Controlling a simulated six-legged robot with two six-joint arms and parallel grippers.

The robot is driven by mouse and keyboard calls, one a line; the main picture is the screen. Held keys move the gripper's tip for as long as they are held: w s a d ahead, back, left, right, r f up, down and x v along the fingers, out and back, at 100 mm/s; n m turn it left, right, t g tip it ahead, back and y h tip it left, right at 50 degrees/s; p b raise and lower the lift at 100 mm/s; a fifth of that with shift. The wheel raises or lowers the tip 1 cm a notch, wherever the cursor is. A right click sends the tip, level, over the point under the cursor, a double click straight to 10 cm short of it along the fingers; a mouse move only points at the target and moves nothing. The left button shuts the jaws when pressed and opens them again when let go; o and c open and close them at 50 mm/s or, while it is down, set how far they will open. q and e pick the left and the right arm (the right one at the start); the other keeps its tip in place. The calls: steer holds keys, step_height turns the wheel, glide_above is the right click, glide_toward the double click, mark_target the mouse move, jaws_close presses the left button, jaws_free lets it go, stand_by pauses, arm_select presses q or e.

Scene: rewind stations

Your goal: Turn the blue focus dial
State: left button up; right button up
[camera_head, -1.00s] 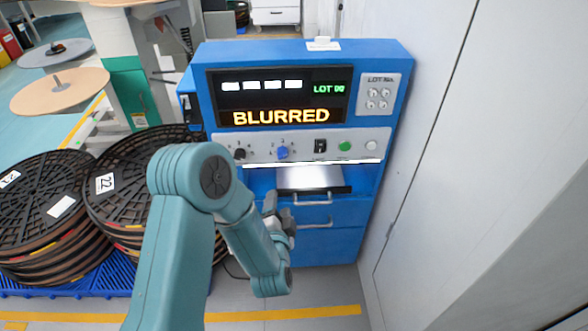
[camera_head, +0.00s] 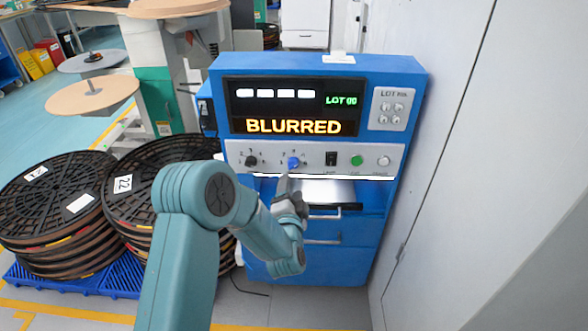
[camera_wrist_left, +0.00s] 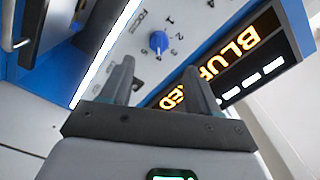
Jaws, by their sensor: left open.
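The blue focus dial (camera_head: 293,162) is on the grey control strip of the blue machine, below the lit screen (camera_head: 292,106) that reads BLURRED. It also shows in the left wrist view (camera_wrist_left: 158,42), with numbers printed around it. My left gripper (camera_head: 285,186) is just below the dial in the head view. In the left wrist view the two fingers of this gripper (camera_wrist_left: 160,78) are open and empty, and the dial shows beyond the gap between their tips, apart from both. My right gripper is in neither view.
A black dial (camera_head: 251,161) is left of the blue one. A black switch (camera_head: 331,159), a green button (camera_head: 357,160) and a white button (camera_head: 383,161) are to its right. A metal shelf (camera_head: 328,192) and drawers are below. Stacked black reels (camera_head: 55,205) stand at left, a white wall at right.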

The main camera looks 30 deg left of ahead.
mark_target(293, 167)
arm_select(q)
steer(key=x, duration=0.9)
steer(key=shift+w+d, duration=0.1)
steer(key=shift+c, duration=0.2)
steer(key=c, duration=1)
